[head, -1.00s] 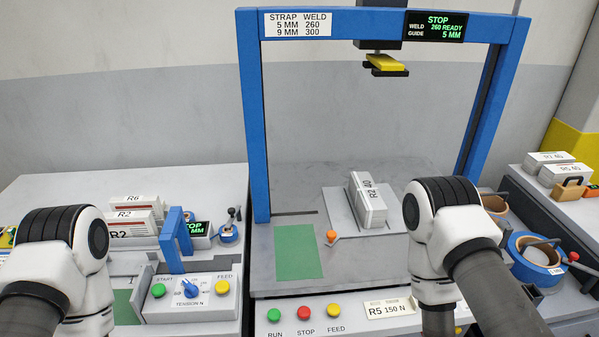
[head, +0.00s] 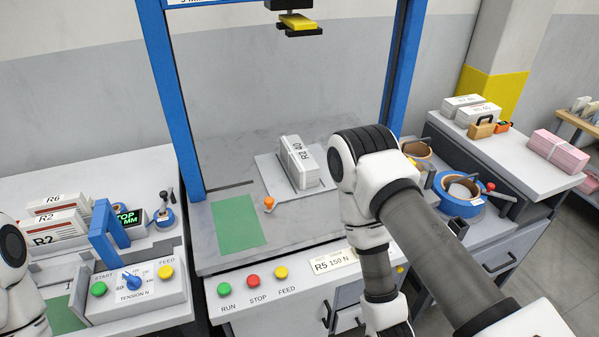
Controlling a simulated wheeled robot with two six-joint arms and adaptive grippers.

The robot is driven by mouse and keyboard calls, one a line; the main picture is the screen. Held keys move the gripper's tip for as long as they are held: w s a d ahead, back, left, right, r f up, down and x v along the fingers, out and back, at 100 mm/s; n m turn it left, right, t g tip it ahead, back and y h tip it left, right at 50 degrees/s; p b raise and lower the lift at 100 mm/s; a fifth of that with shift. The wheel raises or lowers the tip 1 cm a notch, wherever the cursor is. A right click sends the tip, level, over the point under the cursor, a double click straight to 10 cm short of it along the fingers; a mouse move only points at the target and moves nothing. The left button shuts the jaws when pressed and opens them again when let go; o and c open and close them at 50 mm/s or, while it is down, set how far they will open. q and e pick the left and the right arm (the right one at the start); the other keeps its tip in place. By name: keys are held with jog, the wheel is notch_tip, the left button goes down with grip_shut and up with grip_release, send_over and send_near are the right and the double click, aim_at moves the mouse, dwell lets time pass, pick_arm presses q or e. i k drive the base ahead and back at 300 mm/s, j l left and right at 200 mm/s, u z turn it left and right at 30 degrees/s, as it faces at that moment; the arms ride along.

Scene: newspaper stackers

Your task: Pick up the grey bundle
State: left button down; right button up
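A grey-white bundle (head: 300,166) marked R2 40 lies on a light grey plate (head: 268,172) in the strapping machine in the head view. Two more pale bundles, a rear one (head: 462,103) and a front one (head: 478,115), lie on the right-hand bench. I cannot tell from the shades which of these is the grey bundle. My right arm stands in front of the machine, right of the R2 40 bundle in the picture, and its gripper is below the frame. Only a part of my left arm shows at the left edge; its gripper is out of view.
The machine has a blue frame (head: 168,95) and a green patch (head: 238,222) on its table. Floor shows at lower right.

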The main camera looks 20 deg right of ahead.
aim_at(302, 167)
jog(key=i+l, duration=0.1)
jog(key=l, duration=0.55)
jog(key=l+z, duration=0.1)
jog(key=l, duration=0.55)
jog(key=i, duration=0.05)
